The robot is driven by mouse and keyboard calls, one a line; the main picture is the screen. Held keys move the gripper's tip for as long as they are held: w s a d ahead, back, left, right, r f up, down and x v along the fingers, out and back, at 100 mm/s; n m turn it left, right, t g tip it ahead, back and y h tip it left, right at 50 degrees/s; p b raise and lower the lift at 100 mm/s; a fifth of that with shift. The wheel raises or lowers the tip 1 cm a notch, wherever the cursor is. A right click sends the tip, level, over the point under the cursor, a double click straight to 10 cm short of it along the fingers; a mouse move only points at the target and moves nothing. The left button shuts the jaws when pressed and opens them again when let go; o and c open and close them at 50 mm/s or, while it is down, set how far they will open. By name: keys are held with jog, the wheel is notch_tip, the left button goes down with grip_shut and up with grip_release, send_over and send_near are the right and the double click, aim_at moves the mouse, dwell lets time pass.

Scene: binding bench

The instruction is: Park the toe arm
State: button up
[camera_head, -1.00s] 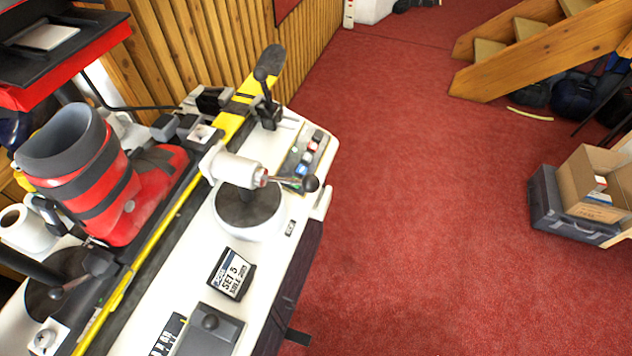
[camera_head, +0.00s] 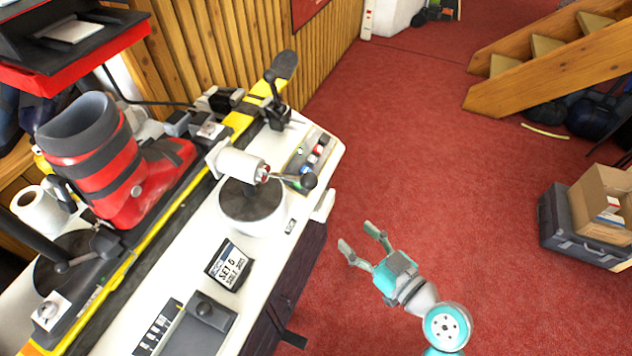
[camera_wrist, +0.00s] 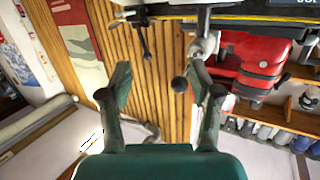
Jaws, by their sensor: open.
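A white cylindrical arm (camera_head: 240,163), which looks like the toe arm, stands on the bench just ahead of the red boot's toe. The knob (camera_wrist: 179,84) also shows in the wrist view, between and beyond the fingers. My gripper (camera_head: 357,238) is open and empty, over the carpet to the right of the bench, apart from the knob. Both fingers (camera_wrist: 160,74) show in the wrist view. The red and black boot (camera_head: 110,165) sits on the yellow and black ski (camera_head: 150,245).
A round dark-topped base (camera_head: 252,203), a "SET 5" card (camera_head: 229,264) and a row of coloured buttons (camera_head: 316,152) are on the bench. A black clamp (camera_head: 276,112) stands near the ski tip. Open carpet (camera_head: 420,150) lies to the right, with a box (camera_head: 603,200) and wooden stairs beyond.

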aim_at(309, 179)
notch_tip(309, 179, up, 9)
jog(key=w+a+n+g+y, duration=0.2)
jog(key=n+g+y, duration=0.1)
jog(key=n+y, duration=0.25)
jog(key=shift+n+h, duration=0.35)
jog(key=shift+h, duration=0.1)
jog(key=x, duration=1)
jog(key=shift+w+a, duration=0.25)
jog(key=shift+w, duration=0.1)
grip_shut()
